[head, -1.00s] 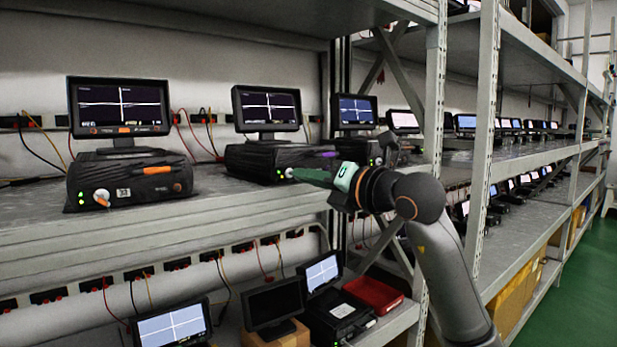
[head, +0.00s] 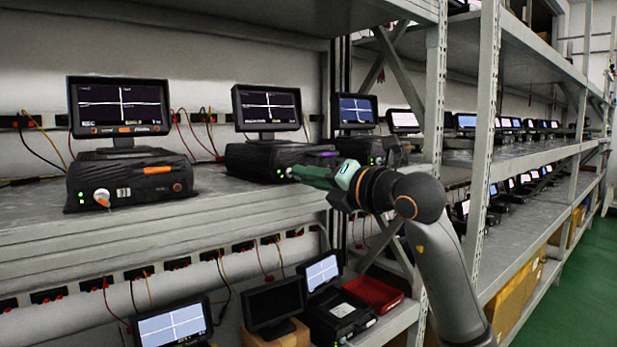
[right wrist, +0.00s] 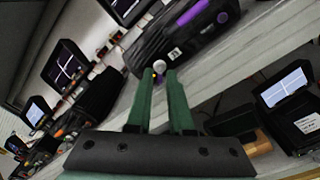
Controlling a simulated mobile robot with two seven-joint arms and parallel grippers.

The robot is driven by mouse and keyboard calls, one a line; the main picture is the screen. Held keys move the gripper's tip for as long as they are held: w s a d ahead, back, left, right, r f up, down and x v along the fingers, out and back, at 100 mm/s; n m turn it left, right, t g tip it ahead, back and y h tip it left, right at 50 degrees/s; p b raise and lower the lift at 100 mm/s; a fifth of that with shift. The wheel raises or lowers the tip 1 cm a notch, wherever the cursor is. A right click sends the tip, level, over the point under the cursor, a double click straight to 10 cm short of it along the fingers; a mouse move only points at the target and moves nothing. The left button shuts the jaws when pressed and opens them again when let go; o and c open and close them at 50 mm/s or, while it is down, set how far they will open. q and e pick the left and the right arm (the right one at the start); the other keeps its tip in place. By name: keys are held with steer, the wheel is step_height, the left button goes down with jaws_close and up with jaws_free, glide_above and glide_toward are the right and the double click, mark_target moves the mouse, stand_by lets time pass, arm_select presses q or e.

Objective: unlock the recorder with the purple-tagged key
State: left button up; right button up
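The recorder with a purple strip (head: 262,160) stands on the upper shelf, in the middle of the head view. Its purple-marked front also shows in the right wrist view (right wrist: 193,25). My right gripper (head: 292,172) is at its front, by the small green lights. In the right wrist view its two green fingers (right wrist: 161,74) stand apart, with a gap between them. A pale round lock (right wrist: 158,66) shows just past the tips. A small purple and yellowish piece, seemingly the tagged key (right wrist: 160,78), shows between the tips at the lock. Its depth in the lock is hidden. My left gripper is out of view.
A recorder with an orange strip (head: 130,180) stands to the left, with an orange-tagged key at its front. Monitors stand on the recorders. The lower shelf holds a black case (head: 338,315) and a red tray (head: 374,293). A rack post (head: 432,100) stands beside my right arm.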

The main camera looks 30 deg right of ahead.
steer(key=shift+o, duration=1.1)
steer(key=s+d, duration=0.1)
steer(key=s, duration=1.1)
steer(key=shift+s+d+b, duration=0.2)
steer(key=shift+d+b, duration=0.1)
steer(key=shift+b, duration=0.1)
